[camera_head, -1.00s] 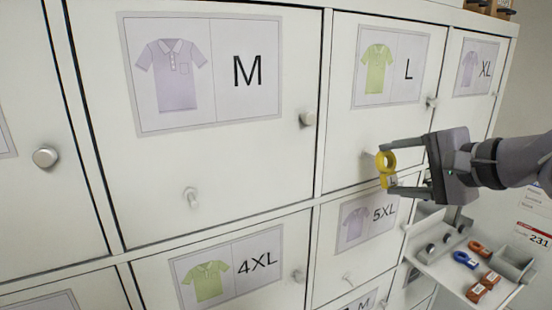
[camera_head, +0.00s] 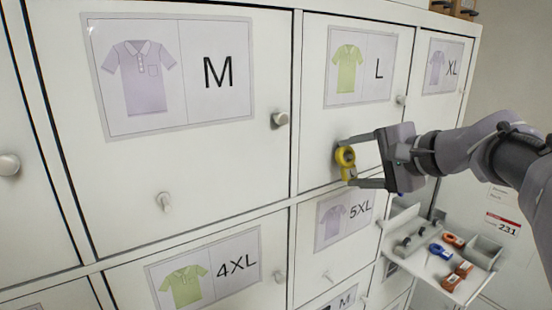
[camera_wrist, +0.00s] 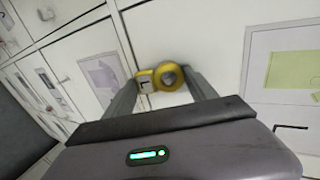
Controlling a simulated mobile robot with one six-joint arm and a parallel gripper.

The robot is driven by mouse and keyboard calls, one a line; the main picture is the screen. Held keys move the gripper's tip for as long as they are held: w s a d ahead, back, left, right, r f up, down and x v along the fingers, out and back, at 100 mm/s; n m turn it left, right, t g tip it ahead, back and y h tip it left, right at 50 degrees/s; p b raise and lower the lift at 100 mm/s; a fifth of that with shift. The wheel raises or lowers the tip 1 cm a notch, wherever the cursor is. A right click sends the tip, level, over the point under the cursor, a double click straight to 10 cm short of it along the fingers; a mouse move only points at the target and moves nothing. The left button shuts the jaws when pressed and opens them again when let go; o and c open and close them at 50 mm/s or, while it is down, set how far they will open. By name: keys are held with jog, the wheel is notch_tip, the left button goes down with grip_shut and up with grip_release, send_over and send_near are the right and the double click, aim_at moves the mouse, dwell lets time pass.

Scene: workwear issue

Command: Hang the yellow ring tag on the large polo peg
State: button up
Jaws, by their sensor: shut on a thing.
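The yellow ring tag (camera_head: 345,157) is between the fingertips of my gripper (camera_head: 347,164), which is shut on it. It is in front of the door marked L (camera_head: 318,125), below the label with a green polo (camera_head: 347,68). In the wrist view, the tag's ring (camera_wrist: 168,66) and its pale label part are between the two fingers (camera_wrist: 163,82). Something grey shows inside the ring. The L door's peg is hidden or merged with the tag, so I cannot tell whether the ring is around it.
Neighbouring doors carry M (camera_head: 217,71), XL, 4XL and 5XL labels. The M door has a bare peg (camera_head: 164,201) and a round knob (camera_head: 279,119). A white shelf (camera_head: 437,268) at lower right holds blue and orange tags and a grey bin.

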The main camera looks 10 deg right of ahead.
jog(key=o, duration=1.4)
